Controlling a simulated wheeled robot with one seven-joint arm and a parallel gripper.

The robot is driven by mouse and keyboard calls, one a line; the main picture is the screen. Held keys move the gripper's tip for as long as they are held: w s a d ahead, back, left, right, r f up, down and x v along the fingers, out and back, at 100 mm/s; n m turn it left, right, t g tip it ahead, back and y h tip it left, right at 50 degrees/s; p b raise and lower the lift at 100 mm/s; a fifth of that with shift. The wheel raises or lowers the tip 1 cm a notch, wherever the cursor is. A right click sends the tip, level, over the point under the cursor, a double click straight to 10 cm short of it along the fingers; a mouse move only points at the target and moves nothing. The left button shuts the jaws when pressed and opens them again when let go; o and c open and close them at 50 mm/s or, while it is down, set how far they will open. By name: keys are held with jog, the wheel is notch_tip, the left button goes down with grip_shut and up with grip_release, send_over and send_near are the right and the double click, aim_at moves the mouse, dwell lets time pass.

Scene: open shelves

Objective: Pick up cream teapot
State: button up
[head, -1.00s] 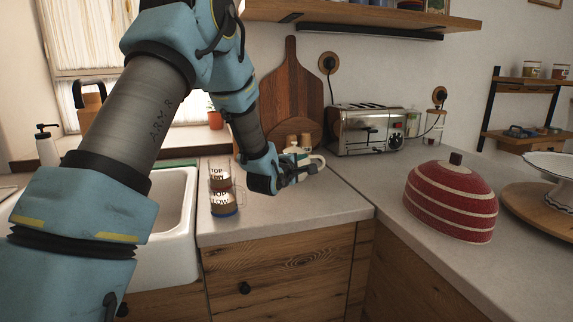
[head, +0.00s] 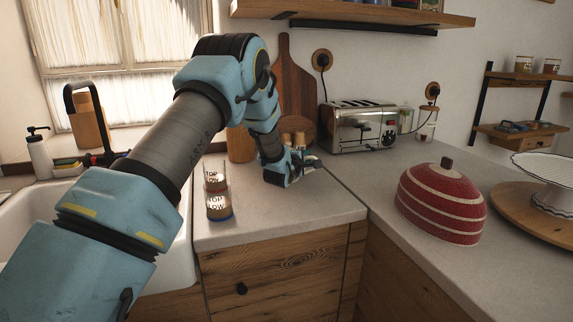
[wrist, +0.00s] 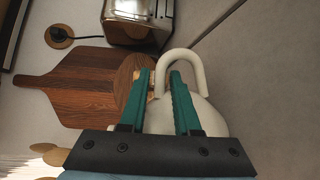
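The cream teapot shows in the wrist view, its rounded body (wrist: 212,118) partly hidden behind my gripper and its looped handle (wrist: 185,55) standing out beyond the fingers. My gripper (wrist: 164,80) is open, with its two green fingers apart and one leg of the handle between them. The other handle leg is to the right of the right finger. I cannot tell whether either finger touches the teapot. In the head view my gripper (head: 304,163) is low over the counter in front of the cutting board, and it hides most of the teapot.
A metal toaster (head: 357,126) stands right of my gripper, with a wooden cutting board (head: 297,90) behind. A red striped dome (head: 441,203) sits on the right counter. The counter's front corner (head: 330,210) is clear.

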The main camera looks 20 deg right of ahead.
jog(key=shift+d, duration=0.15)
grip_shut()
dwell(1.3)
jog(key=shift+w+r, duration=0.1)
jog(key=shift+r, duration=0.05)
